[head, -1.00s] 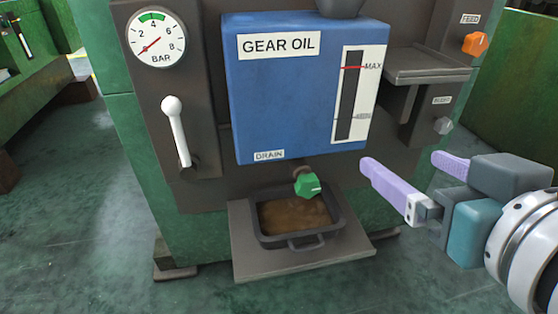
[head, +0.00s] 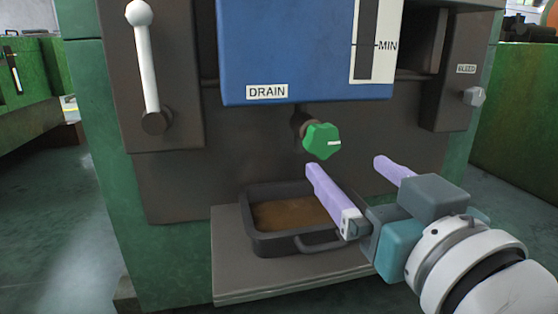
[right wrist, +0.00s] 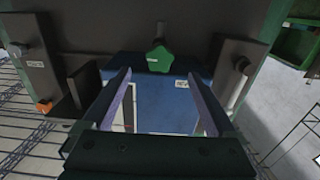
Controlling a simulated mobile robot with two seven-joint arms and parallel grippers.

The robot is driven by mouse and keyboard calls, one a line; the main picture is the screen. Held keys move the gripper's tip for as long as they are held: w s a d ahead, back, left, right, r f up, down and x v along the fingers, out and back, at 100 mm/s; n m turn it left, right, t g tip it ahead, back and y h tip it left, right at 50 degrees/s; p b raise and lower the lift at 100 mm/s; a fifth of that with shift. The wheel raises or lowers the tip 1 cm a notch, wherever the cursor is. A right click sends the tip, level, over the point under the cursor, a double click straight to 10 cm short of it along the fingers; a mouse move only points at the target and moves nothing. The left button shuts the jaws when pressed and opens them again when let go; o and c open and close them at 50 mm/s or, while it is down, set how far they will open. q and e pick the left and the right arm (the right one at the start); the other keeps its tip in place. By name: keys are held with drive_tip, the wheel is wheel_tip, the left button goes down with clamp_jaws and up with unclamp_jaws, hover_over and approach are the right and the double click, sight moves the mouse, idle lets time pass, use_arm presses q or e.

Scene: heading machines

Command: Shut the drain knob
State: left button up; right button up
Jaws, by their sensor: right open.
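The green drain knob (head: 322,141) sticks out below the blue gear oil tank (head: 300,50), close to the DRAIN label (head: 267,92). A short white mark shows on its face. It also shows in the right wrist view (right wrist: 159,59), beyond the fingers near the top centre. My right gripper (head: 345,165) is open and empty, its two lilac fingers apart. It is just below and to the right of the knob and appears not to touch it. In the right wrist view my gripper (right wrist: 160,92) has the knob roughly midway between its finger lines. My left gripper is not in view.
A dark drip tray (head: 262,243) with brown liquid stands on a grey plate (head: 235,270) below the knob. A white-handled lever (head: 148,70) is at the upper left. A small grey knob (head: 474,96) is on the right panel. Space in front of the drain knob looks free.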

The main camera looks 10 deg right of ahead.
sight(325, 146)
drive_tip(key=w+b, duration=0.3)
drive_tip(key=w, duration=0.3)
drive_tip(key=shift+w+a+f, duration=0.1)
drive_tip(key=shift+w, duration=0.8)
drive_tip(key=c, duration=1.4)
drive_tip(key=shift+o, duration=0.2)
